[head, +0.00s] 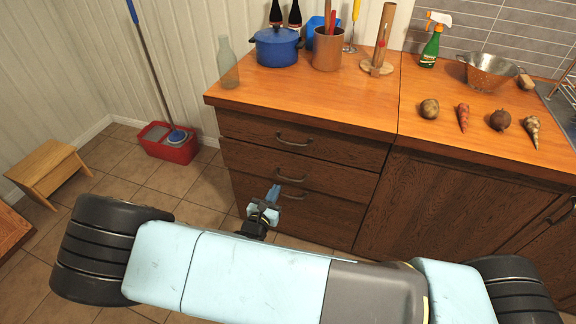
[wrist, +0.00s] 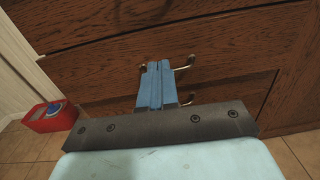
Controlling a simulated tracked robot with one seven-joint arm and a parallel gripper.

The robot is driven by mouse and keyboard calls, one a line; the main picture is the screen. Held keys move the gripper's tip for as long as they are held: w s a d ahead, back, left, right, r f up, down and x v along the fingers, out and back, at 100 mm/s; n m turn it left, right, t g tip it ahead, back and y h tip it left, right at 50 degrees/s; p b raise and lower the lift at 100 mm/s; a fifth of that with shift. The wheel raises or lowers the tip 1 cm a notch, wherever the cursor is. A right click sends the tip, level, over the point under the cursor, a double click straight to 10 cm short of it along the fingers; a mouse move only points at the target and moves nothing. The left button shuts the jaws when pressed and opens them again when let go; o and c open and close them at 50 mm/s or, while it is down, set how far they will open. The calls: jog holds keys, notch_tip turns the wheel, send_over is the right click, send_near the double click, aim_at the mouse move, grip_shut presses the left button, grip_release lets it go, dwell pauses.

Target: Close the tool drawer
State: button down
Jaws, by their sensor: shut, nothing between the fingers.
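The wooden cabinet has a stack of drawers: a top drawer (head: 345,151), a middle drawer (head: 340,180) and a bottom drawer (head: 325,214), each with a metal handle. All fronts look flush or nearly so; I cannot tell a clear gap or which one is the tool drawer. My gripper (head: 274,191) is in front of the lower drawers, near the middle handle (head: 290,179). In the wrist view its blue fingers (wrist: 158,66) are shut together and empty, pointing at the drawer fronts. They partly cover two handles; contact cannot be told.
The counter (head: 330,100) above holds a blue pot (head: 276,48), a glass bottle (head: 227,65), a brown crock (head: 327,50) and vegetables. A red mop bucket (head: 168,146) and a wooden stool (head: 48,167) stand left. Tiled floor between them is clear.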

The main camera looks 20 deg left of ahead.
send_near(289, 159)
jog(key=shift+n+y, duration=0.3)
jog(key=w, duration=0.4)
jog(key=w+d, duration=0.1)
jog(key=w, duration=0.1)
jog(key=shift+w, duration=0.4)
jog(key=shift+a, duration=0.1)
